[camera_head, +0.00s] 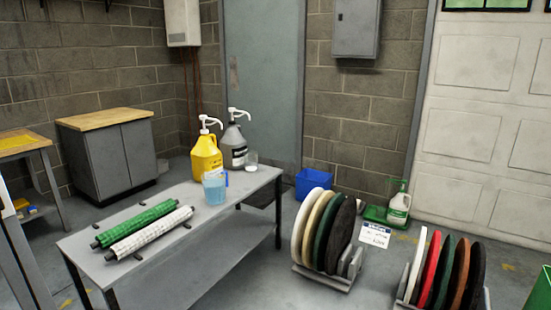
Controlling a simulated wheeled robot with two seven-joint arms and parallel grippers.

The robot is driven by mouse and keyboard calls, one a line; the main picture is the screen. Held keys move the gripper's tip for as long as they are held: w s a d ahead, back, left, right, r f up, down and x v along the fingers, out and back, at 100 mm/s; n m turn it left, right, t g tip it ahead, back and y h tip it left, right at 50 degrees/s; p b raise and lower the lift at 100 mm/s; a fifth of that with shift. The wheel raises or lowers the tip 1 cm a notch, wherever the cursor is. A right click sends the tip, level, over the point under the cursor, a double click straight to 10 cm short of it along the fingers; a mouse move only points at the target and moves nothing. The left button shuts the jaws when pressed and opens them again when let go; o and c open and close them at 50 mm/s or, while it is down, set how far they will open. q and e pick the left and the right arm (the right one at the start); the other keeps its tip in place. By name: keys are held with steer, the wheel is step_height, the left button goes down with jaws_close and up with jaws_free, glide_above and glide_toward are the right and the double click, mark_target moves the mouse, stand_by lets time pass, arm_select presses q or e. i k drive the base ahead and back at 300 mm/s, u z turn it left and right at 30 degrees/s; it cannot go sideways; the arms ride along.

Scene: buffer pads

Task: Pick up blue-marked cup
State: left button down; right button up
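A clear cup or jug (215,188) with a blue handle and bluish lower part stands upright on the grey metal table (185,235), just in front of a yellow pump jug (206,158). A smaller pale cup (251,161) stands near the table's far right end, beside a grey pump jug (234,145). No blue mark can be made out on the smaller cup. Neither of my grippers shows in this view.
Green (135,224) and white (150,232) rollers lie on the table's near left part. Racks of round pads (325,233) (445,275) stand on the floor at right. A blue bin (313,183) and a spray bottle (399,203) are behind. A cabinet (105,155) stands back left.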

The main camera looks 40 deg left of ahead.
mark_target(250, 157)
steer(key=u, duration=0.05)
steer(key=i, duration=2.25)
steer(key=u, duration=1.3)
steer(key=i, duration=1.1)
steer(key=u, duration=1.6)
steer(key=i, duration=0.25)
